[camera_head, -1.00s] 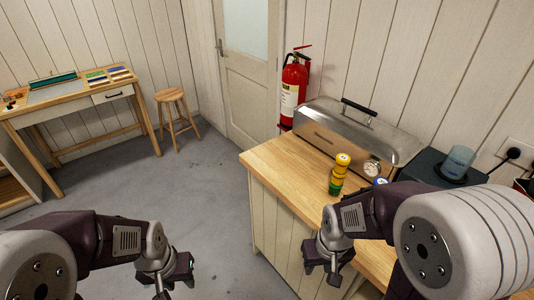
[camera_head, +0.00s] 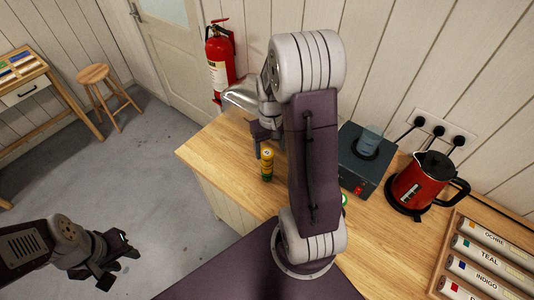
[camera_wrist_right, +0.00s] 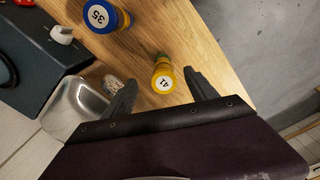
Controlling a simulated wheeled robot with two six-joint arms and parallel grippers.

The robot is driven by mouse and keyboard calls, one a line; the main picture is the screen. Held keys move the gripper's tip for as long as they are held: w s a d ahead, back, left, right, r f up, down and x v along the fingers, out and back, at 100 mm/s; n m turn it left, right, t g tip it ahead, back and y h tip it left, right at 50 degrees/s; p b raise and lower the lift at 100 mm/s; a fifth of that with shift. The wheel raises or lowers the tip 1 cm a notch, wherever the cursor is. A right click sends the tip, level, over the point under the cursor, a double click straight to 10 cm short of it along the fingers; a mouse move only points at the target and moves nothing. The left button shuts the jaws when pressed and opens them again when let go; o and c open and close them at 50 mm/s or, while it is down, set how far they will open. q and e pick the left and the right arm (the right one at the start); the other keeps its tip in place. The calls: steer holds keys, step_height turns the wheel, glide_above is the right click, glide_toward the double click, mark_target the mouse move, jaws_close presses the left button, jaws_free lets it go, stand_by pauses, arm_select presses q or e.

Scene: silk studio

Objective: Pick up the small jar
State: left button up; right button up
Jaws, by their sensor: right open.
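A small yellow jar (camera_head: 267,160) with a white-labelled lid stands on the wooden counter (camera_head: 228,150). My right gripper (camera_wrist_right: 160,78) is open, with one finger to each side of the yellow jar in that view. I cannot tell if they touch it. In the head view the right gripper (camera_head: 264,142) is just behind the jar. My left gripper (camera_head: 112,262) is over the floor, away from the counter; its jaw opening is unclear.
A blue jar marked 35 (camera_wrist_right: 101,14) stands near the yellow one. A dark heater (camera_head: 362,168), a red kettle (camera_head: 424,184) and a rack of tubes (camera_head: 490,262) lie to the right. A metal case (camera_head: 240,96) is behind my right arm.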

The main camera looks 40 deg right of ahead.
mark_target(267, 153)
steer(key=w+f, duration=0.1)
steer(key=w+d+f, duration=0.1)
steer(key=shift+f+p, duration=0.35)
steer(key=f, duration=0.1)
steer(key=a+f+p, duration=0.1)
steer(key=f, duration=0.1)
steer(key=shift+s+f, duration=0.15)
steer(key=shift+s, duration=0.05)
steer(key=shift+f, duration=0.15)
steer(key=shift+w+d+f, duration=0.1)
steer(key=shift+w+d, duration=0.05)
steer(key=shift+c, duration=0.7)
steer(key=c, duration=0.5)
jaws_close()
arm_select(q)
steer(key=shift+w+d+r, duration=0.35)
steer(key=shift+w+r, duration=0.2)
steer(key=shift+r, duration=0.25)
